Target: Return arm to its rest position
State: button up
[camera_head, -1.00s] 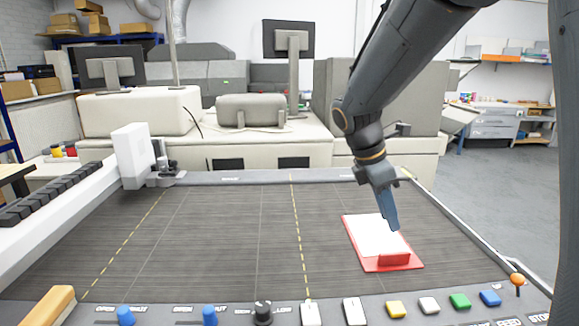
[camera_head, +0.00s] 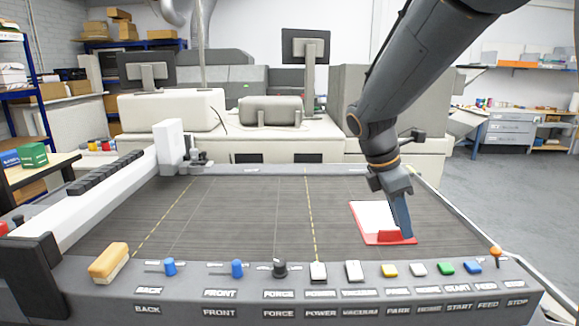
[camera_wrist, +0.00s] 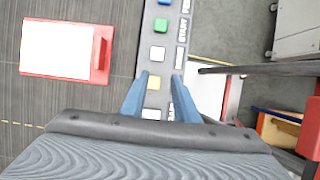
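My gripper (camera_head: 404,232) is at the end of my raised dark arm, pointing down at the right side of the cutting table (camera_head: 240,215). In the wrist view its two blue fingers (camera_wrist: 160,75) stand apart with nothing between them; the control panel's buttons show below and beyond. In the head view the fingers overlap the right edge of a red clipboard (camera_head: 397,238) with white paper. In the wrist view the clipboard (camera_wrist: 100,52) lies flat, apart to the left of the fingers.
A control panel (camera_head: 190,300) with buttons and knobs runs along the table's near edge. A wood-topped brush (camera_head: 109,262) sits at its left end. A white gantry beam (camera_head: 110,190) lies along the left. A joystick with an orange ball (camera_head: 495,251) stands at right. Most of the tabletop is clear.

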jog(key=s+a+f+m+y, duration=0.1)
jog(key=s+f+m, duration=0.1)
jog(key=s+a+f+m, duration=0.1)
jog(key=s+f+m, duration=0.1)
jog(key=m, duration=0.1)
jog(key=s+a+f+m+y, duration=0.1)
jog(key=s+f+m, duration=0.2)
jog(key=shift+y, duration=0.3)
jog(key=s+a+f+m+t+y, duration=0.1)
jog(key=s+f+m, duration=0.4)
jog(key=m, duration=0.5)
jog(key=shift+s+a+y, duration=0.4)
jog(key=shift+s+a, duration=0.5)
jog(key=shift+s, duration=0.5)
